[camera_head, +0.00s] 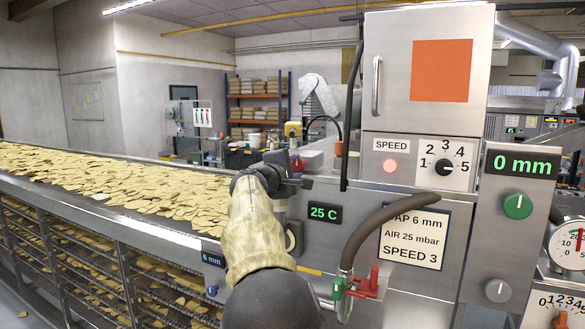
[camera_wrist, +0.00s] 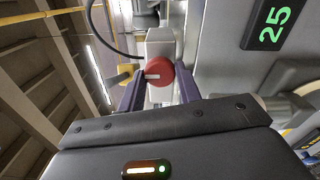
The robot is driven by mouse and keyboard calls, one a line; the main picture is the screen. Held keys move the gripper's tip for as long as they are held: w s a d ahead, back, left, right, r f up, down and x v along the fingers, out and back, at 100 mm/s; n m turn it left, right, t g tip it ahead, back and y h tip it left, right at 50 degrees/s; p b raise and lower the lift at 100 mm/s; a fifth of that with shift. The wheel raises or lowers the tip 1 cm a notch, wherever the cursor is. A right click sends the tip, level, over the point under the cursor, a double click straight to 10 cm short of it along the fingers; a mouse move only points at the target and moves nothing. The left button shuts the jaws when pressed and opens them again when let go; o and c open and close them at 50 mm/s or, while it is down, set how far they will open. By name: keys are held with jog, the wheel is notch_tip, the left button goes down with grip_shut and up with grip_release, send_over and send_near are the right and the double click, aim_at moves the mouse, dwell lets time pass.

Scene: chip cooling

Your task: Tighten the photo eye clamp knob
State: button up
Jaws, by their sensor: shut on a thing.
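A round red knob (camera_wrist: 161,82) with a white pointer mark sits on a pale grey block (camera_wrist: 160,45) in the wrist view. I take it to be the photo eye clamp knob. My gripper (camera_wrist: 159,88) has its two purple fingers on either side of the knob, shut on it. The white mark lies about level across the wrist picture. In the head view my gripper (camera_head: 296,172) is at the conveyor's edge, left of the 25 C display (camera_head: 325,214). My wrist and arm hide most of the knob there.
A conveyor (camera_head: 105,215) covered with chips runs along the left. A steel cabinet (camera_head: 400,100) with a speed dial (camera_head: 444,168) stands right of my arm. A dark hose (camera_head: 385,222) and a red and green valve (camera_head: 350,284) are close to my forearm's right.

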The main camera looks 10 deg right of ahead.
jog(key=shift+a+r, duration=0.1)
jog(key=shift+a, duration=0.05)
jog(key=o, duration=1)
jog(key=shift+w, duration=0.1)
jog(key=shift+s+a+f+b, duration=0.25)
jog(key=shift+s+b, duration=0.15)
jog(key=shift+b, duration=0.1)
jog(key=b+v, duration=0.7)
jog(key=v, duration=0.9)
jog(key=shift+s+a+r, duration=0.2)
jog(key=shift+s, duration=0.05)
